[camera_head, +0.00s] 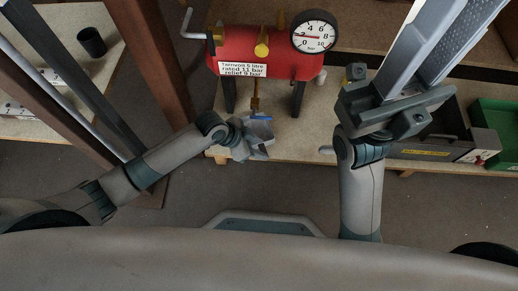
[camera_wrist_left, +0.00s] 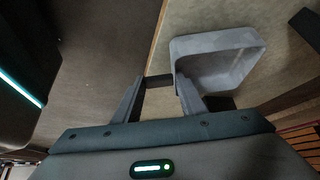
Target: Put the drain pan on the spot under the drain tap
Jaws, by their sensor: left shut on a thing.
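The drain pan (camera_wrist_left: 222,60) is a grey, square, open-topped tray with rounded corners. In the left wrist view my left gripper (camera_wrist_left: 160,82) is shut on its near left wall. In the head view the pan (camera_head: 262,132) shows small below the tank, with my left gripper (camera_head: 248,140) at its near left side. The brass drain tap (camera_head: 255,103) hangs under the red tank (camera_head: 265,50), just above the pan. A blue patch (camera_head: 262,118) shows at the pan's far edge; I cannot tell whether the pan covers part of it. My right gripper (camera_head: 395,108) is raised at right; its jaw opening is unclear.
The tank stands on dark legs (camera_head: 298,98) on a pale bench (camera_head: 325,115), close around the pan. A gauge (camera_head: 315,37) is at its upper right. A black cup (camera_head: 92,41) stands at upper left.

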